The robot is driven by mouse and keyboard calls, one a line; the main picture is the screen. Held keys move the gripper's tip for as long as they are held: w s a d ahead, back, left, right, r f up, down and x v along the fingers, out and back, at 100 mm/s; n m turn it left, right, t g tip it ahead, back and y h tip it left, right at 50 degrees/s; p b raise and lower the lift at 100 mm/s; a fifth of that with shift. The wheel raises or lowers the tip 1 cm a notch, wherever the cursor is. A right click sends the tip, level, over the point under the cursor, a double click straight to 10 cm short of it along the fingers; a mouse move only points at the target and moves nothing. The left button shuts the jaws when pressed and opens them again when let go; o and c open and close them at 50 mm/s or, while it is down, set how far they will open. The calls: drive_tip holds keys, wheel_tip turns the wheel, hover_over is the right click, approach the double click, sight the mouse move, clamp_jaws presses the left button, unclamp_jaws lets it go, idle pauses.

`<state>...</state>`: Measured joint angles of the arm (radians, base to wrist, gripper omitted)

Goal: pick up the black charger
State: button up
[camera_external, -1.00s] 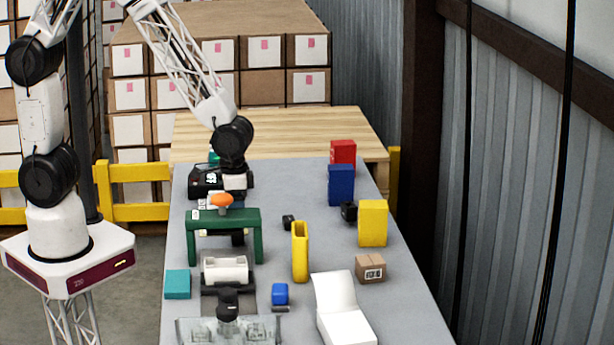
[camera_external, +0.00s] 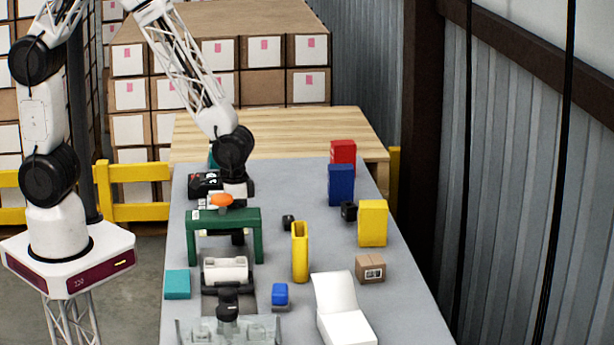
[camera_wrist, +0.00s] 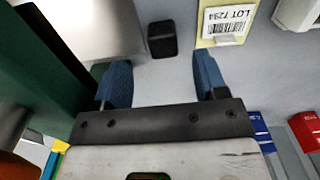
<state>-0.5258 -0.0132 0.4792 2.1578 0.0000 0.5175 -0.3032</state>
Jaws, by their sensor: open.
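A small black block (camera_wrist: 162,39), which looks like the charger, stands on the grey table in the wrist view. It is just beyond the fingertips of my gripper (camera_wrist: 160,72) and lies between their lines. The two blue fingers are apart with nothing between them. In the outside view my gripper (camera_external: 236,192) hangs over the table's left side, behind the green frame, and its fingertips are hard to see. Small black blocks also show there in the middle (camera_external: 288,222) and at the right (camera_external: 349,211). I cannot tell which dark item matches the wrist view's block.
A green frame (camera_external: 248,216) with an orange knob (camera_external: 221,200) stands close to my gripper. A yellow piece with a LOT label (camera_wrist: 222,28) lies beside the block. Blue (camera_external: 341,185), red (camera_external: 343,151) and yellow (camera_external: 372,223) boxes stand at the right. The mid-table has some clear room.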

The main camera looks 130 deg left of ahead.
sight(238, 237)
drive_tip(key=shift+a+f, duration=0.2)
drive_tip(key=shift+f, duration=2.4)
drive_tip(key=c, duration=1)
drive_tip(key=shift+r, duration=0.15)
